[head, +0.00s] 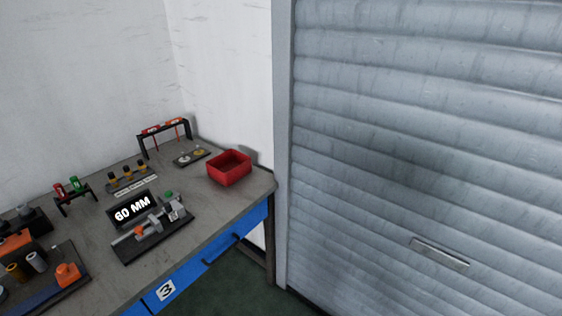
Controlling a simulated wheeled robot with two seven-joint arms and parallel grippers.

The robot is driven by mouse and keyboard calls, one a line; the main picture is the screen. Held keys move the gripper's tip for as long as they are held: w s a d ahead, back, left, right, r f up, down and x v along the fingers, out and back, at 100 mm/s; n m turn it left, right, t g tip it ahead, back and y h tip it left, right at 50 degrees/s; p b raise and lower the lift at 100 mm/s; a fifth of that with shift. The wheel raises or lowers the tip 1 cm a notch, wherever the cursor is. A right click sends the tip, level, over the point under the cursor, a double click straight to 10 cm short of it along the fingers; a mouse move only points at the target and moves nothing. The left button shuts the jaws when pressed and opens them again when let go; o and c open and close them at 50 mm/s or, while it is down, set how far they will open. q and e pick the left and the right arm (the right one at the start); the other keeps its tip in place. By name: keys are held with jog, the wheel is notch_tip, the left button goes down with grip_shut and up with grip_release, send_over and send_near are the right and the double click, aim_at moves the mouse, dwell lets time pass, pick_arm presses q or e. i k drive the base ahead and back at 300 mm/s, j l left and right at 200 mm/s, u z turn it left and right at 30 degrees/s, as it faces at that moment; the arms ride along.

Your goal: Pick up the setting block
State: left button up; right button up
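Neither of my grippers is in view. I cannot tell for certain which item is the setting block. A rack (131,187) on the workbench holds several small dark and yellow pieces in a row, with a label strip along its front. In front of it a dark sign (120,213) reads "60 MM". Next to the sign, a dark base (160,243) carries a grey bar fixture (151,225) with an orange part and a green-topped part. The small pieces are too small to make out in detail.
The grey workbench (215,216) has blue drawers and its right end near a grey roller shutter (420,130). A red bin (229,168), a small dark tray (191,157), a black frame (165,134) and a stand with red and green items (73,190) stand on it.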

aim_at(170, 213)
jog(key=u, duration=1.2)
